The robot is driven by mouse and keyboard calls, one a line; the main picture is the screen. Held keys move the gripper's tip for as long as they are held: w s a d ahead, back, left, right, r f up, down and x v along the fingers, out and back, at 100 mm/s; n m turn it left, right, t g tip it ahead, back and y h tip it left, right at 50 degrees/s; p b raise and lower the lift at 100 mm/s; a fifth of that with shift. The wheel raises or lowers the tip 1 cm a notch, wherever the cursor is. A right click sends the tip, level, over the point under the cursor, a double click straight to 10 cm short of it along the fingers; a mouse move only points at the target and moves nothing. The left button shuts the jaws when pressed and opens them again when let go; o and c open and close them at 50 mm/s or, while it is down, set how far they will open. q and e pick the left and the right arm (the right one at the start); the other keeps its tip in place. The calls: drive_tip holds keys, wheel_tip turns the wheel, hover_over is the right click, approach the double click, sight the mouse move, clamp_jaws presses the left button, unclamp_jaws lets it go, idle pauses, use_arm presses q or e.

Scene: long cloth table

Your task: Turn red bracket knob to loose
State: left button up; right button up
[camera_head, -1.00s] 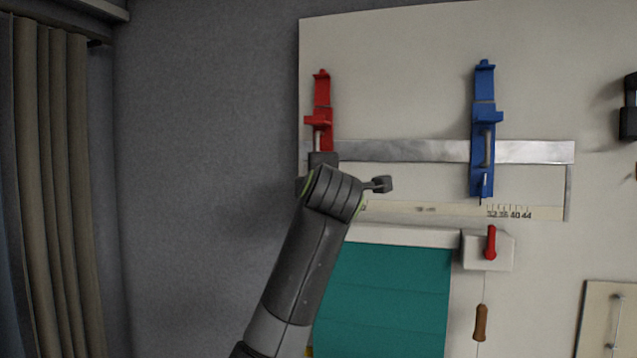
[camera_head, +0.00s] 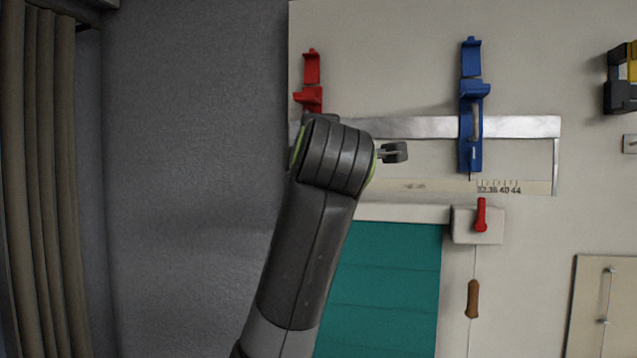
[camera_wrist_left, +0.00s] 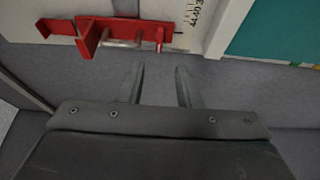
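The red bracket (camera_head: 312,70) is mounted upright at the left end of a metal strip on the white board. My left arm hides its lower part in the head view. In the left wrist view the red bracket (camera_wrist_left: 88,36) lies across the top left, with a grey rod and a reddish peg on it. I cannot tell for certain which part is the knob. My left gripper (camera_wrist_left: 160,75) is open and empty, its fingertips apart from the bracket and pointing towards the board. My right gripper is not in view.
A blue bracket (camera_head: 471,140) sits on the metal strip (camera_head: 415,127) to the right. Below are a printed scale (camera_head: 500,187), a white box with a red lever (camera_head: 481,215) and a teal panel (camera_head: 385,280). A brown curtain (camera_head: 45,180) hangs at far left.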

use_arm(q)
drive_tip(key=s+b, duration=0.2)
drive_tip(key=s, duration=0.5)
drive_tip(key=shift+s+d+b, duration=0.25)
drive_tip(key=shift+s+b, duration=0.05)
drive_tip(key=shift+b, duration=0.05)
